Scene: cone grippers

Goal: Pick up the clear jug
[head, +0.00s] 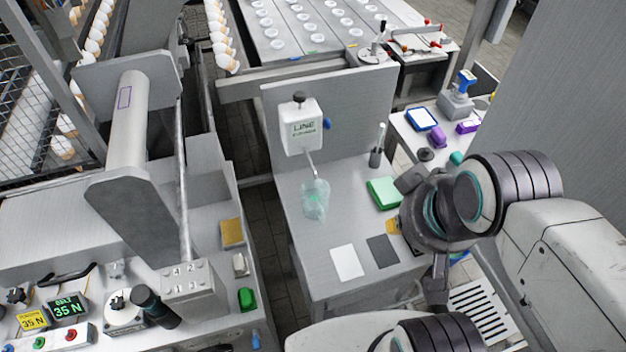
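The clear jug (315,200) is a small translucent, faintly green vessel. It stands on the grey counter, just below the thin spout of a white dispenser (302,128). Its handle and rim are hard to make out. My gripper (436,288) seems to hang below the dark wrist joint of my arm, at the counter's right edge. It is well to the right of the jug and apart from it. Its fingers are small and partly hidden by my arm, so whether they are open does not show.
A green pad (384,193) lies right of the jug, with a dark holder (376,157) behind it. A white square (347,262) and a dark grey square (383,251) lie in front. An upright panel (365,105) backs the counter. A machine with controls (190,290) stands left.

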